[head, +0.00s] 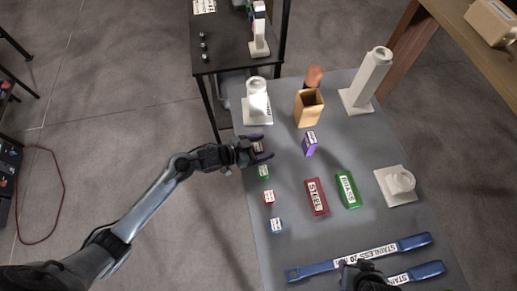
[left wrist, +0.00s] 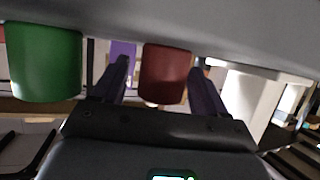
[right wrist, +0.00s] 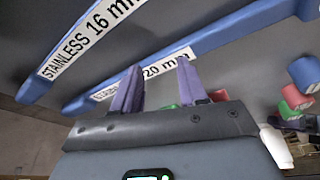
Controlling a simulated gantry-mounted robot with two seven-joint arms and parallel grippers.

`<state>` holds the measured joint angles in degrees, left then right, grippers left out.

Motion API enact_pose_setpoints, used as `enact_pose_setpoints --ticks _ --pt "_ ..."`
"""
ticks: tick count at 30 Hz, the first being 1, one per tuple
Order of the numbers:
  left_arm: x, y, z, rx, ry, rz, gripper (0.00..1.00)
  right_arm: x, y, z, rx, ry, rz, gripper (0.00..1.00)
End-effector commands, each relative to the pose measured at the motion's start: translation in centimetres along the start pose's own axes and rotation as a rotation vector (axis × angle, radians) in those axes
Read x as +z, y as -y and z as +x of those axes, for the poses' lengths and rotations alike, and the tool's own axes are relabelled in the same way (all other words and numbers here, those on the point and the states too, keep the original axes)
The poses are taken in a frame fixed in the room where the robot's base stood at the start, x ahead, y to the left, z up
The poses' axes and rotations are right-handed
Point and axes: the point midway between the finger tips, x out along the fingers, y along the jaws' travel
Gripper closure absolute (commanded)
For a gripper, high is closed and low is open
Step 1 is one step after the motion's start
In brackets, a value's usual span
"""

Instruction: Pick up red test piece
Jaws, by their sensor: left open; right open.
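A small dark red test piece (head: 257,148) sits near the left edge of the grey table. My left gripper (head: 264,148) is open there, with its fingers on either side of the piece. Another small red piece (head: 269,197) with a white label stands nearer the front, between a green piece (head: 264,172) and a blue piece (head: 277,226). My right gripper (head: 358,270) is open and empty by the blue bars at the front.
Blue labelled bars (head: 330,266) lie at the front. A red block (head: 316,198), a green block (head: 347,189) and a purple block (head: 310,143) stand mid-table. A brown open box (head: 308,108) and white stands (head: 257,103) are behind. The green piece (left wrist: 45,62) is close beside my left gripper.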

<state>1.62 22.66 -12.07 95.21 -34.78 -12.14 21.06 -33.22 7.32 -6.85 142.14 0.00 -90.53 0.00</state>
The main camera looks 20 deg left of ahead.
Motion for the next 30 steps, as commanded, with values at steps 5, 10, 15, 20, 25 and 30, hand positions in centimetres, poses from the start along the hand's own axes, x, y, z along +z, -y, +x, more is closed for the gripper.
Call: enact_pose_setpoints --ticks 5,10,15,20,25,30 --pt "-0.01 0.03 0.62 -0.001 0.001 0.0 0.27 0.03 0.09 0.1 -0.003 0.0 0.003 0.57" --pt "-0.01 0.01 0.59 0.0 0.001 0.0 0.29 0.01 0.2 0.09 -0.006 0.0 0.007 0.57" --pt "-0.01 0.01 0.58 0.0 0.0 0.0 0.55 -0.01 0.28 0.09 -0.009 0.0 0.01 0.57" --pt "-0.01 0.0 0.57 0.0 0.001 0.0 0.79 -0.01 0.29 0.1 -0.009 0.0 0.01 0.57" --pt "-0.03 0.01 0.57 0.0 0.0 0.001 0.84 0.0 0.29 0.1 -0.009 0.0 0.01 0.57" --pt "-0.18 0.01 0.51 0.0 0.0 0.001 0.84 0.01 0.22 0.06 -0.007 0.001 0.007 0.57"
